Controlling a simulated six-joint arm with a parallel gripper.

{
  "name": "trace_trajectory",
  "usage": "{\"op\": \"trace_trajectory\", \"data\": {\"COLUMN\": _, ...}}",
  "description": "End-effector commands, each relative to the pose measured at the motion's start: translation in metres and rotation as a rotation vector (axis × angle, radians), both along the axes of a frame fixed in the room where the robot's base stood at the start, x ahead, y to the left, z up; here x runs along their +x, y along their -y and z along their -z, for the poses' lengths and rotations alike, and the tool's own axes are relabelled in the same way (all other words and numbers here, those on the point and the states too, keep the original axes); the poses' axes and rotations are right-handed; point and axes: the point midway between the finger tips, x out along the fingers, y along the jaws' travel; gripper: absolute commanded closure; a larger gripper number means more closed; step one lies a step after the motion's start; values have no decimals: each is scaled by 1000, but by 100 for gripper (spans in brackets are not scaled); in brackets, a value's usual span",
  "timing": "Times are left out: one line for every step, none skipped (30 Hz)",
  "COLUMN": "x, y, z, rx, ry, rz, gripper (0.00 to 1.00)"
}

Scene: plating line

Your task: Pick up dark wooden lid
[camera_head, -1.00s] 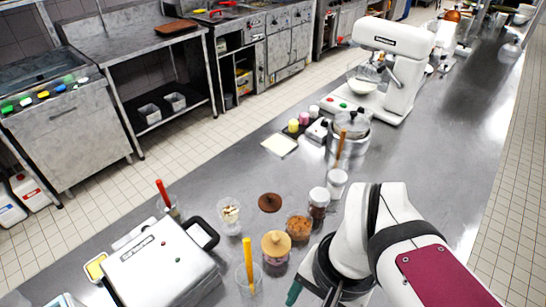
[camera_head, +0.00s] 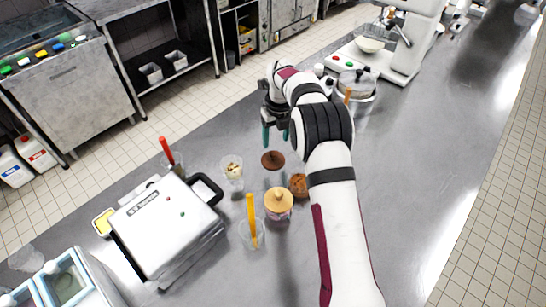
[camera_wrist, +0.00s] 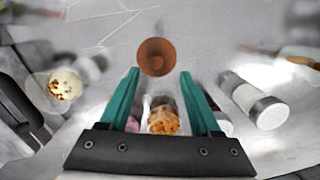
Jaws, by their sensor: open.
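The dark wooden lid (camera_head: 272,160) is a small round brown disc with a knob, lying on the steel counter. My gripper (camera_head: 275,138) is open and empty, its green fingers pointing down above the counter near the lid. In the wrist view the lid (camera_wrist: 157,57) shows just beyond and between the two fingertips (camera_wrist: 160,74), apart from them. The fingers do not appear to touch it.
A glass with a white topping (camera_head: 232,168) stands left of the lid. A jar with a light wooden lid (camera_head: 279,202) and a brown-filled container (camera_head: 299,185) stand in front. A white press (camera_head: 165,225) is at left, a pot (camera_head: 357,85) behind right.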

Motion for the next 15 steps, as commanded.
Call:
{"op": "trace_trajectory", "data": {"x": 0, "y": 0, "z": 5, "rx": 1, "ry": -1, "rz": 0, "gripper": 36}}
{"op": "trace_trajectory", "data": {"x": 0, "y": -1, "z": 9, "rx": 0, "ry": -2, "rz": 0, "gripper": 36}}
{"op": "trace_trajectory", "data": {"x": 0, "y": -2, "z": 15, "rx": 0, "ry": -1, "rz": -1, "gripper": 36}}
{"op": "trace_trajectory", "data": {"x": 0, "y": -3, "z": 20, "rx": 1, "ry": -3, "rz": -1, "gripper": 36}}
{"op": "trace_trajectory", "data": {"x": -1, "y": -4, "z": 27, "rx": 1, "ry": -3, "rz": -1, "gripper": 36}}
{"op": "trace_trajectory", "data": {"x": -1, "y": -6, "z": 36, "rx": 0, "ry": -2, "rz": -1, "gripper": 36}}
{"op": "trace_trajectory", "data": {"x": -1, "y": -7, "z": 41, "rx": 0, "ry": -2, "rz": -2, "gripper": 36}}
{"op": "trace_trajectory", "data": {"x": 0, "y": -6, "z": 47, "rx": 0, "ry": -2, "rz": -1, "gripper": 36}}
{"op": "trace_trajectory", "data": {"x": 1, "y": -7, "z": 53, "rx": 0, "ry": -1, "rz": -1, "gripper": 36}}
{"op": "trace_trajectory", "data": {"x": 1, "y": -7, "z": 56, "rx": 0, "ry": -1, "rz": -1, "gripper": 36}}
{"op": "trace_trajectory", "data": {"x": 1, "y": -7, "z": 58, "rx": 0, "ry": 0, "rz": 0, "gripper": 36}}
{"op": "trace_trajectory", "data": {"x": 2, "y": -7, "z": 60, "rx": 0, "ry": 0, "rz": 0, "gripper": 36}}
{"op": "trace_trajectory", "data": {"x": 2, "y": -7, "z": 60, "rx": 0, "ry": 1, "rz": 1, "gripper": 36}}
{"op": "trace_trajectory", "data": {"x": 2, "y": -7, "z": 60, "rx": 0, "ry": 1, "rz": 1, "gripper": 36}}
{"op": "trace_trajectory", "data": {"x": 2, "y": -7, "z": 60, "rx": -1, "ry": 1, "rz": 0, "gripper": 36}}
